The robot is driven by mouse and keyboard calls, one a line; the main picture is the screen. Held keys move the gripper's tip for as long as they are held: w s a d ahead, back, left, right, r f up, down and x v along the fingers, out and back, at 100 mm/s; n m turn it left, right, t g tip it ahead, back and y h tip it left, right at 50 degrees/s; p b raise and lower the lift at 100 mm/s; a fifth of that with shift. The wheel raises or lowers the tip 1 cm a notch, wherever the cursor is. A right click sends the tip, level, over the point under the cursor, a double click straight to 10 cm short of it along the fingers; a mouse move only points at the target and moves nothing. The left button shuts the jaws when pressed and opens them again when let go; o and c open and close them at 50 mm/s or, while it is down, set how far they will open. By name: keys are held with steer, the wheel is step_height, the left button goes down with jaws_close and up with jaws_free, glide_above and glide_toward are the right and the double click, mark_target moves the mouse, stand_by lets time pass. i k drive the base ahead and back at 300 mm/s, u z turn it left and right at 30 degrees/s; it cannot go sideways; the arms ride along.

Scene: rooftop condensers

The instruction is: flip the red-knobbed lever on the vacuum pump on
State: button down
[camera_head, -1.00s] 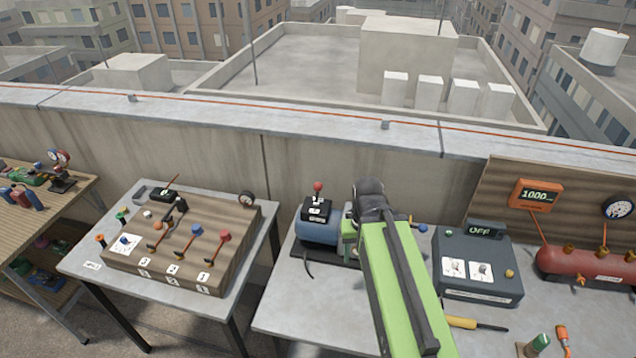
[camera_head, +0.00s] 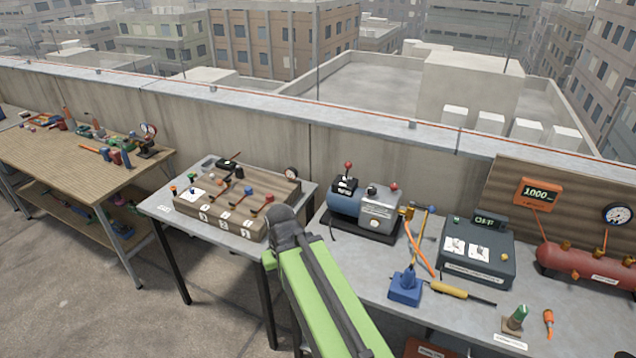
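The vacuum pump (camera_head: 344,206) stands on the grey table in the middle, with a blue motor body and a grey block (camera_head: 380,212) on its right. A black switch box sits on top of the motor. From it rises a lever with a red knob (camera_head: 348,165), standing nearly upright. My green arm reaches up from the bottom. Its dark end (camera_head: 285,228) is left of the pump in the picture, apart from it. My gripper's fingers are hidden behind that end, so their opening does not show.
Left is a table with a wooden lever board (camera_head: 240,218). Right of the pump are a dark box (camera_head: 478,262) with an OFF display, a blue-based valve (camera_head: 405,285), a yellow-handled tool (camera_head: 449,290) and a red tank (camera_head: 575,263). A parapet runs behind.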

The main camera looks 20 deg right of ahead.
mark_target(348, 165)
steer(key=u, duration=0.3)
steer(key=k, duration=0.75)
steer(key=u, duration=0.2)
steer(key=i, duration=0.65)
steer(key=z, duration=0.3)
steer(key=i, duration=0.4)
steer(key=u, duration=0.2)
steer(key=k, duration=0.85)
steer(key=z, duration=0.2)
steer(key=i, duration=0.9)
steer(key=u, duration=0.1)
